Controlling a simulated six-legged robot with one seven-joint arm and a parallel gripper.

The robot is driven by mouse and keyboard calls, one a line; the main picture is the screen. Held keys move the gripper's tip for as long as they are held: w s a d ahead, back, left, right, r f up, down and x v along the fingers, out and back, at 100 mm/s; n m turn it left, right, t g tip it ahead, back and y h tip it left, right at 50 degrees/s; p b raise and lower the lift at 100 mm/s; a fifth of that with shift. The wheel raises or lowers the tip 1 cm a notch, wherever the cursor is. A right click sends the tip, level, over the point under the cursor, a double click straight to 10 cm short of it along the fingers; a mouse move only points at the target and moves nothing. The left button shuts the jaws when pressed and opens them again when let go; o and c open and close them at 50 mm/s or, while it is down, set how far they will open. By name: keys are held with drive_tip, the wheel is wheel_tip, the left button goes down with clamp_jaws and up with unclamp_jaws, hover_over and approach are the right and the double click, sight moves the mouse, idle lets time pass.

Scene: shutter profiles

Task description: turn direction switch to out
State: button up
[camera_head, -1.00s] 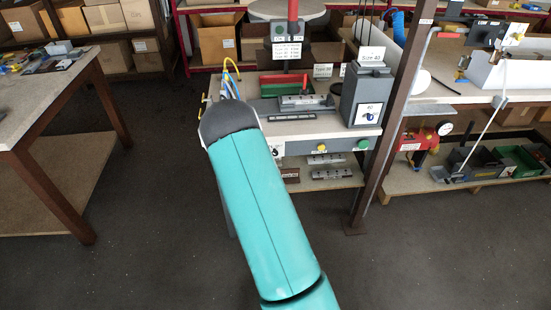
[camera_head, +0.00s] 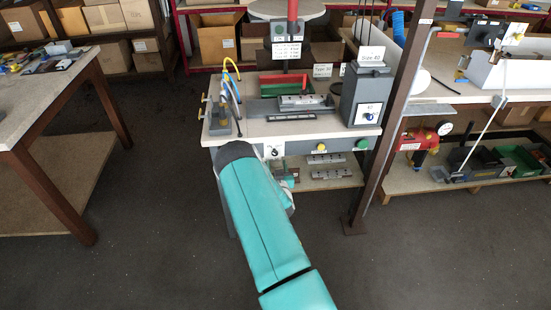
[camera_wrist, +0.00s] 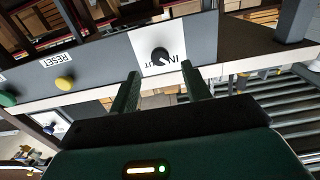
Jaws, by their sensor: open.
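The direction switch is a black round knob (camera_wrist: 160,56) on a white plate marked IN and OUT (camera_wrist: 172,44), set in the grey front panel. I cannot tell which mark the knob points to. It also shows in the head view as a small dark knob on a white plate (camera_head: 273,152) under the bench top. In the wrist view, my gripper (camera_wrist: 160,71) is open and empty, its two dark green fingers apart below the knob and reaching toward it. No contact shows. In the head view my teal arm hides most of the gripper.
A yellow RESET button (camera_wrist: 65,83) and a green button (camera_wrist: 7,98) share the panel. On the bench top stand a grey box (camera_head: 367,95) and a fixture with yellow handles (camera_head: 219,118). A brown post (camera_head: 384,135) rises at the bench's right.

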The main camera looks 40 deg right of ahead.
sight(275, 154)
drive_tip(key=x, duration=0.5)
drive_tip(key=shift+d, duration=0.1)
drive_tip(key=shift+c, duration=0.2)
drive_tip(key=c, duration=0.9)
